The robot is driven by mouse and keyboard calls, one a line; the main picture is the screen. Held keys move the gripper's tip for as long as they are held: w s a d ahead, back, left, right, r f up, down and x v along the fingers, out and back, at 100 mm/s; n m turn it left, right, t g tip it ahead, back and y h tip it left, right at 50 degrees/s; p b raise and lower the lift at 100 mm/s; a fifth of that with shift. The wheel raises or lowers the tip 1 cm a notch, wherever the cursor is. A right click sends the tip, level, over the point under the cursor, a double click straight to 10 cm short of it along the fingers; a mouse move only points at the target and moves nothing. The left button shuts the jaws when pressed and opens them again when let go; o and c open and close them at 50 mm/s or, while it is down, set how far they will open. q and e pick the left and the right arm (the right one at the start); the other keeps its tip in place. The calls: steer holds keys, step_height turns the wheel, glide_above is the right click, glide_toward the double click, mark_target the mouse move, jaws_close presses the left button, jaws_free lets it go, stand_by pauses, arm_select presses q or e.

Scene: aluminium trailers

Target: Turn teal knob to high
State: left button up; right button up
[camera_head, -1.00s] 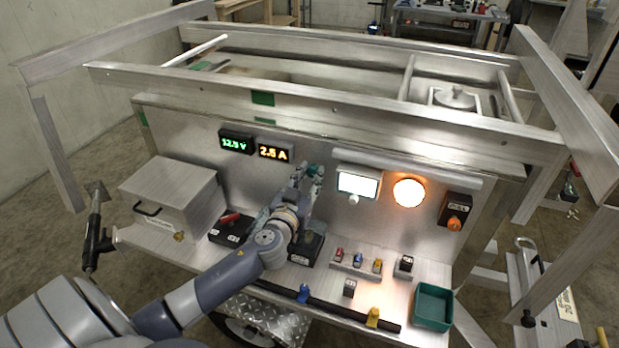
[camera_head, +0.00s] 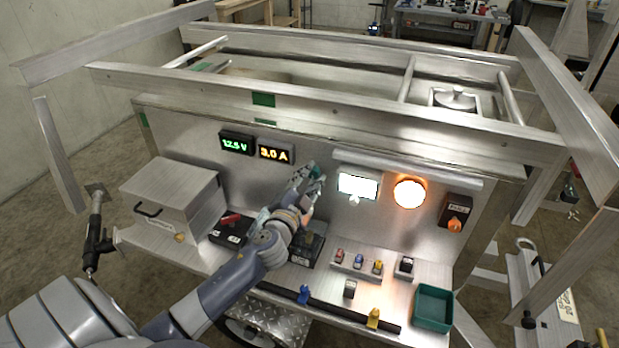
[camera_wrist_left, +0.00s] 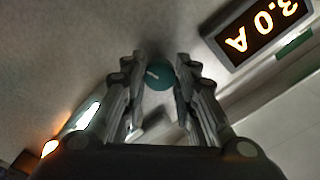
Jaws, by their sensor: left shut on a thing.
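The teal knob (camera_wrist_left: 158,76) is round with a pale mark on its face. In the left wrist view it sits between the fingertips of my left gripper (camera_wrist_left: 159,82), which is shut on it. In the head view my left gripper (camera_head: 310,176) is at the metal panel, right of and below the amber display (camera_head: 274,153), and mostly hides the knob. The display reads about 3.0 A. A green display (camera_head: 236,143) beside it reads about 12.5 V. My right gripper is not in view.
A lit white lamp (camera_head: 357,186) and a glowing round light (camera_head: 409,193) are to the right. A green tray (camera_head: 433,307) stands at the shelf's right end.

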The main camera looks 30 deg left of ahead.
arm_select(q)
steer(key=m, duration=0.3)
steer(key=shift+r+m+p, duration=0.1)
steer(key=shift+m+p, duration=0.2)
steer(key=shift+m, duration=0.1)
steer(key=m, duration=0.3)
steer(key=shift+m+p, duration=0.3)
steer(key=shift+p, duration=0.05)
steer(key=m+p, duration=0.1)
steer(key=m, duration=0.4)
steer(key=shift+m+p, duration=0.3)
steer(key=shift+m, duration=0.8)
steer(key=o, duration=1.1)
steer(key=shift+s, duration=0.1)
steer(key=v, duration=1.2)
